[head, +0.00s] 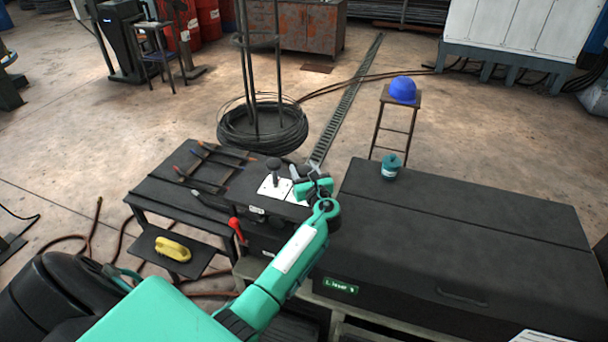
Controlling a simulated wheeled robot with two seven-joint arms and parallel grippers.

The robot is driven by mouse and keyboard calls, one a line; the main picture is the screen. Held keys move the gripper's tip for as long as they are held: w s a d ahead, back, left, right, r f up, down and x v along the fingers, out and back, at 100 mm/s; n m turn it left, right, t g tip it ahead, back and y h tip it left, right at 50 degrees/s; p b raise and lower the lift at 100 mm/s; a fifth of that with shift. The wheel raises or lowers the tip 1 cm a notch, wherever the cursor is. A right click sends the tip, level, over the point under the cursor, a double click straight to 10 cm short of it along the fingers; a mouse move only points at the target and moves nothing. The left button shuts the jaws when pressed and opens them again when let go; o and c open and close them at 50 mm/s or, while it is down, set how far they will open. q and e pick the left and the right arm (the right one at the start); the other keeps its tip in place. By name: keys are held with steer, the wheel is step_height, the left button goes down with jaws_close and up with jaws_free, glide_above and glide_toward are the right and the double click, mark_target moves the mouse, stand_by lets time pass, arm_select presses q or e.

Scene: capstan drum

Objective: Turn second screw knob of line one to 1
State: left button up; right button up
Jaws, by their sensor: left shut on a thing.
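A black knob (272,166) stands upright on a white plate (268,187) on the dark bench. My left gripper (304,172), on the teal arm, is just right of that knob, at the right end of the plate. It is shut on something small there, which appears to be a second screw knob. My gripper and wrist hide most of it, so its setting cannot be read. My right gripper is not in view.
A long dark cabinet (470,230) with a green label (340,286) fills the right, with a small teal jar (390,166) on top. Hand tools lie on the bench at left. A wire coil (262,130) stands behind.

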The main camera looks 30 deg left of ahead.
arm_select(q)
steer(key=n+g+y+b, duration=0.1)
steer(key=n+g+b, duration=0.1)
steer(key=g, duration=0.1)
steer(key=n+g+y+b, duration=0.1)
steer(key=n+g+y, duration=0.1)
steer(key=g, duration=0.1)
steer(key=shift+w+f+n+b, duration=0.1)
steer(key=shift+f+n+b, duration=0.05)
steer(key=shift+n+b, duration=0.2)
steer(key=n+g+b, duration=0.1)
steer(key=g, duration=0.2)
steer(key=n+g+b, duration=0.2)
steer(key=g, duration=0.1)
steer(key=shift+n+y, duration=0.25)
steer(key=shift+y, duration=0.15)
steer(key=shift+n+g+h+b, duration=0.6)
steer(key=shift+n+g+b, duration=1.3)
steer(key=shift+g, duration=0.8)
steer(key=o, duration=1)
steer(key=shift+c, duration=0.2)
